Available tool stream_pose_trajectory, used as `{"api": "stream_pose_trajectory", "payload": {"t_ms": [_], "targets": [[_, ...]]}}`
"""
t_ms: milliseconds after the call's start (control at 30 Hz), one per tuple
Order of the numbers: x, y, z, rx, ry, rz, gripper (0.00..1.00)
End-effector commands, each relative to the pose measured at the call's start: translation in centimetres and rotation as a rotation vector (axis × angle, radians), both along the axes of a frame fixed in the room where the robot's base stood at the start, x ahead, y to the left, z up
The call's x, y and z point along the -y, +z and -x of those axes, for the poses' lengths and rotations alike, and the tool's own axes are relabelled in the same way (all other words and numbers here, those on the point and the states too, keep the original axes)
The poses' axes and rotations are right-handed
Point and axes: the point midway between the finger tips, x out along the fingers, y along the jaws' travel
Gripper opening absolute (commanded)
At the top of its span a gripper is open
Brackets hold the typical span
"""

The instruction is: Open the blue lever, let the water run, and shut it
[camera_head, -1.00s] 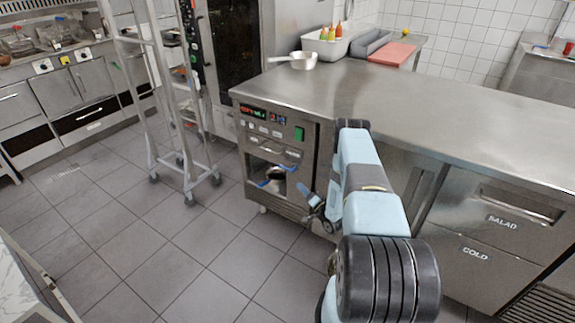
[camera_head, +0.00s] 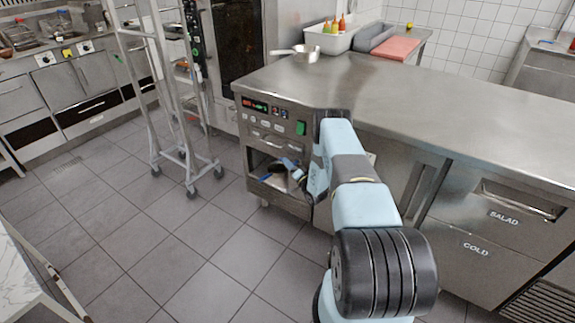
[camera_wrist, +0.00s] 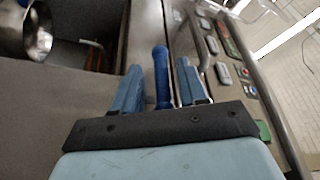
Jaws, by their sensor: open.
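The blue lever (camera_wrist: 162,76) shows in the wrist view as a dark blue bar with a rounded end, set against the metal front of the counter unit. My gripper (camera_wrist: 159,68) is open, with one light blue finger on each side of the lever. Small gaps seem to show on both sides. A metal pot (camera_wrist: 17,28) stands in the opening at the upper left of the wrist view. No water can be seen.
The button panel (camera_head: 270,118), with a red display and green switch, is above the opening. A saucepan (camera_head: 306,54) stands on the steel counter (camera_head: 420,95). A wheeled rack (camera_head: 160,90) stands to the left; the tiled floor before the unit is clear.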

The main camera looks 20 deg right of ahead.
Motion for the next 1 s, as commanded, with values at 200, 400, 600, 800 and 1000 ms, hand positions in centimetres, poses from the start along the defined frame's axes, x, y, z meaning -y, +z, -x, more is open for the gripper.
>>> {"api": "stream_pose_trajectory", "payload": {"t_ms": [200,400,600,800,1000], "targets": [[-0.25,0.18,-0.70,0.000,0.000,0.000,0.42],[-0.26,0.17,-0.71,0.000,0.000,0.000,0.42],[-0.29,0.17,-0.70,0.000,0.001,0.000,0.24],[-0.29,0.15,-0.70,0.000,0.001,0.000,0.05],[-0.27,0.12,-0.68,-0.001,0.000,0.000,0.00]]}}
